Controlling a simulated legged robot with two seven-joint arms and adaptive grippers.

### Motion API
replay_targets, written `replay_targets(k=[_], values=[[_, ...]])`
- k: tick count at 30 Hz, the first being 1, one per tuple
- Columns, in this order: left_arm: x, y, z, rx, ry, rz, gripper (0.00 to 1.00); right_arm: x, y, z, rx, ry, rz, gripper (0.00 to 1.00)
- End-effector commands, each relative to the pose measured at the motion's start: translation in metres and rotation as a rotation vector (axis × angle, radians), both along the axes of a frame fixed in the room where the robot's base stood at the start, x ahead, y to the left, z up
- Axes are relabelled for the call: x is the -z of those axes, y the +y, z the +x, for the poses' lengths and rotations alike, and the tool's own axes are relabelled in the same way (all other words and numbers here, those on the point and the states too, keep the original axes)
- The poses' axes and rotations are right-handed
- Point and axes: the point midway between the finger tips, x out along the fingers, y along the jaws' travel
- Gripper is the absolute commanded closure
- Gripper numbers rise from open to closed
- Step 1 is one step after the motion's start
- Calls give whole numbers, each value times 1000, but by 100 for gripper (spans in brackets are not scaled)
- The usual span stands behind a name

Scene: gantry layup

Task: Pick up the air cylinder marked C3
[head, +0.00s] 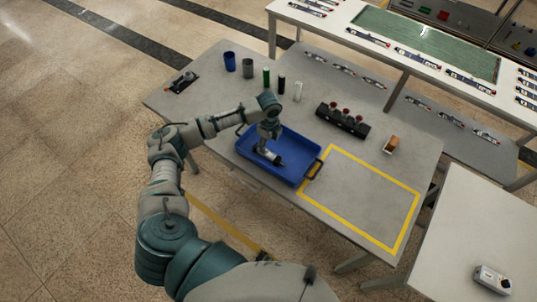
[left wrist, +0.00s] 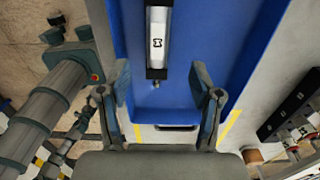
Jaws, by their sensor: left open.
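A silver air cylinder with black ends and a small dark mark (left wrist: 157,38) lies in the blue tray (left wrist: 248,35); the mark is too small to read for certain. In the head view the blue tray (head: 300,145) stands on the grey table, and the cylinder (head: 276,159) is partly hidden by my gripper. My left gripper (head: 268,137) is over the tray, pointing down. In the left wrist view my left gripper (left wrist: 160,82) is open and empty, its fingers either side of the line of the cylinder's near end. My right gripper is not in view.
Blue (head: 230,62) and grey (head: 249,66) cups and several small bottles stand behind the tray. A black rack (head: 343,121) with red-topped parts and a brown block (head: 391,144) are to the right. A yellow-outlined area (head: 362,195) is clear. A shelf bench stands behind.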

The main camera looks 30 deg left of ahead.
Motion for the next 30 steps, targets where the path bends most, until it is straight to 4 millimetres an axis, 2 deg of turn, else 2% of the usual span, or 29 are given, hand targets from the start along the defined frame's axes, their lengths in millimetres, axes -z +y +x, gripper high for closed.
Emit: replay_targets(k=[3,8,16,20,26,30], values=[[17,1,-1,-1,1,-1,35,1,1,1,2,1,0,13],[28,1,-1,0,0,0,35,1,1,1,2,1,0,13],[68,1,-3,0,2,0,35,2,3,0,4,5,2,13],[75,0,-3,1,0,1,35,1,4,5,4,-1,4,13],[75,1,-3,0,-1,0,35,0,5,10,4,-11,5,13],[76,2,-3,0,-1,-1,70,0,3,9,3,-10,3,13]])
